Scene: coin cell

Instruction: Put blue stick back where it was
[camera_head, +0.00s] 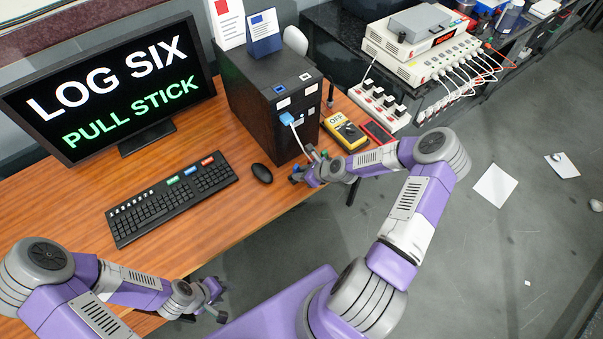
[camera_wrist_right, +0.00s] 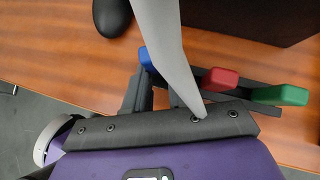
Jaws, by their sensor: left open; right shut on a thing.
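My right gripper (camera_head: 303,176) is low over the desk's front edge beside the black computer tower (camera_head: 268,95). In the right wrist view, the blue stick (camera_wrist_right: 146,58) shows its blue end at the fingers of this gripper (camera_wrist_right: 153,82), which is shut on it. A red stick (camera_wrist_right: 220,78) and a green stick (camera_wrist_right: 281,95) stand to its right along a dark holder (camera_wrist_right: 262,82). The blue end is roughly in line with them. The lower part of the blue stick is hidden, so I cannot tell whether it sits in the holder. My left gripper (camera_head: 214,298) is open and empty.
A pale cable (camera_wrist_right: 158,40) crosses close in front of the right gripper, from a blue plug (camera_head: 287,118) on the tower. The monitor (camera_head: 110,85) reads "LOG SIX PULL STICK".

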